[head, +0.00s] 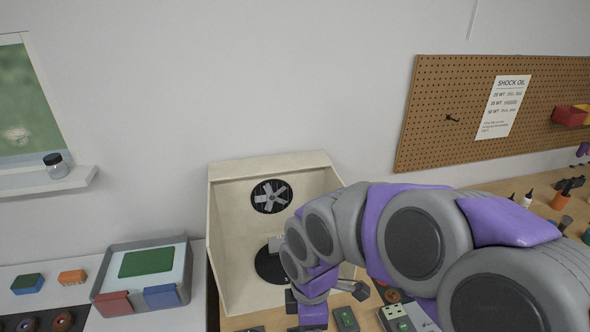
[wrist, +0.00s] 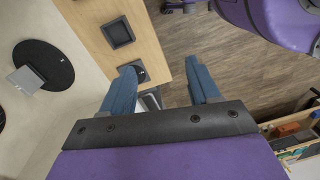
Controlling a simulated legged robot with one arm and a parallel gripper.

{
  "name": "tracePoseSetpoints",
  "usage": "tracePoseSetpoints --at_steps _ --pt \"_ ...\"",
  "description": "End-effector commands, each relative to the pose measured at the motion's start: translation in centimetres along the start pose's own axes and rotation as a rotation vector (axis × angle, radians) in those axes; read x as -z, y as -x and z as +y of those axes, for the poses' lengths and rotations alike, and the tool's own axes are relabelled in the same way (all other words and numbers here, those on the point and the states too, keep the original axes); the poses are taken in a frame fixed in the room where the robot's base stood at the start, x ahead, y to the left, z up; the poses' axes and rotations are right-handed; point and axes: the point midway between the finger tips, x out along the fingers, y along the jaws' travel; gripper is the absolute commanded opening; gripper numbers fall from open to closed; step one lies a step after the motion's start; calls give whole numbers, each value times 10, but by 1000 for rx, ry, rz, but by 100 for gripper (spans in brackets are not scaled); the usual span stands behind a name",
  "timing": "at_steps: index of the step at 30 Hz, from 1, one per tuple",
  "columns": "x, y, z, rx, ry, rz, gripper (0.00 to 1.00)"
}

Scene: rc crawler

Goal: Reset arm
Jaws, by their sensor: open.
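My arm, grey and purple, reaches in from the right in the head view and bends down in front of a cream open-fronted booth (head: 228,240). My gripper (wrist: 163,92) shows in the wrist view with its two blue fingers spread apart. Nothing is between the fingers; the wooden bench edge and the floor show beyond them. In the head view the gripper's tips are hidden or cut off at the bottom edge.
The booth holds a fan (head: 271,196) and a black round disc (head: 270,264). A grey tray (head: 104,278) stands left of it. Small dark and green items lie on the bench below my arm. A pegboard (head: 440,110) hangs at right.

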Motion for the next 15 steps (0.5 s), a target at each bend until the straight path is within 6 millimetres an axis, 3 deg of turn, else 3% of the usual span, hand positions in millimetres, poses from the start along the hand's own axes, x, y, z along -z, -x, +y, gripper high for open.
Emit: tracePoseSetpoints --at_steps 6,15 --pt "-54 -3 -64 24 -587 -24 61" --pt "-93 -21 -151 69 -1362 -49 61"
